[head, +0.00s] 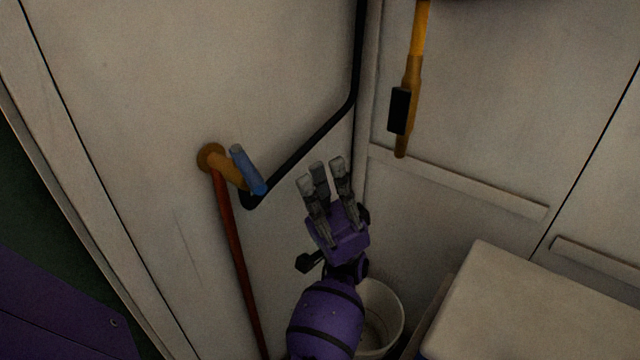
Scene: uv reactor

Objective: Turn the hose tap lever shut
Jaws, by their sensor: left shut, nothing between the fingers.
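The hose tap is a brass fitting (212,158) on the pale wall panel, left of centre in the head view. Its blue lever (248,170) sits tilted across the end of the brass body, with its upper end leaning left. My left gripper (323,170), purple with grey fingers, is right of the lever and apart from it, with fingers pointing up in the picture. It is shut and holds nothing. My right gripper is not in view.
A red-brown pipe (238,260) runs down from the tap. A black pipe (315,140) rises from beside the lever to the wall corner. A yellow rod with a black block (400,110) hangs at the upper right. A white bucket (392,310) and pale box (530,310) stand below.

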